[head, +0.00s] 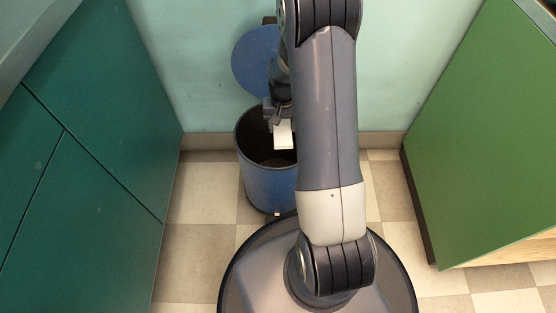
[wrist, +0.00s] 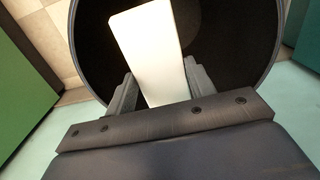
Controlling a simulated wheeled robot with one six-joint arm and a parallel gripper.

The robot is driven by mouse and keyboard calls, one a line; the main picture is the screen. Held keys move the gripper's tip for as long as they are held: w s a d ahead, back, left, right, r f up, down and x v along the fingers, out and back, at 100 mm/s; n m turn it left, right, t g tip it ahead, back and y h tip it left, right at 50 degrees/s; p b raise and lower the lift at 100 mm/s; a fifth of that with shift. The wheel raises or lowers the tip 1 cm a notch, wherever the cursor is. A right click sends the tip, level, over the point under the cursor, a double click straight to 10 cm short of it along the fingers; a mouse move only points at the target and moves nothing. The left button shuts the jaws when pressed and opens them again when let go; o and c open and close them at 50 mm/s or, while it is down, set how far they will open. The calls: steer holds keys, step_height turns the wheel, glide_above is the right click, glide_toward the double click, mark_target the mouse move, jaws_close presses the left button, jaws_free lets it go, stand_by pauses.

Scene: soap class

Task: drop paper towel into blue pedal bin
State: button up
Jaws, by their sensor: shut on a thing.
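The blue pedal bin (head: 265,188) stands on the floor against the back wall. Its round blue lid (head: 254,62) is up, and its dark inside shows. My gripper (head: 277,122) is over the bin's opening and is shut on the white paper towel (head: 284,136). In the wrist view the paper towel (wrist: 152,50) sticks out from between the two fingers of my gripper (wrist: 158,88), with the bin's dark opening (wrist: 235,45) behind it. My arm hides the right part of the bin in the head view.
Teal cabinets (head: 85,140) stand at the left and a green cabinet (head: 490,130) at the right. The pale green wall (head: 195,70) is close behind the bin. Tiled floor (head: 200,215) lies clear on the bin's left side.

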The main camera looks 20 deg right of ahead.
steer(key=shift+f+b, duration=0.35)
steer(key=shift+f, duration=0.6)
steer(key=o, duration=1)
steer(key=shift+o, duration=0.2)
steer(key=shift+r, duration=0.15)
step_height(320, 180, up, 11)
steer(key=p, duration=0.4)
steer(key=shift+f, duration=0.2)
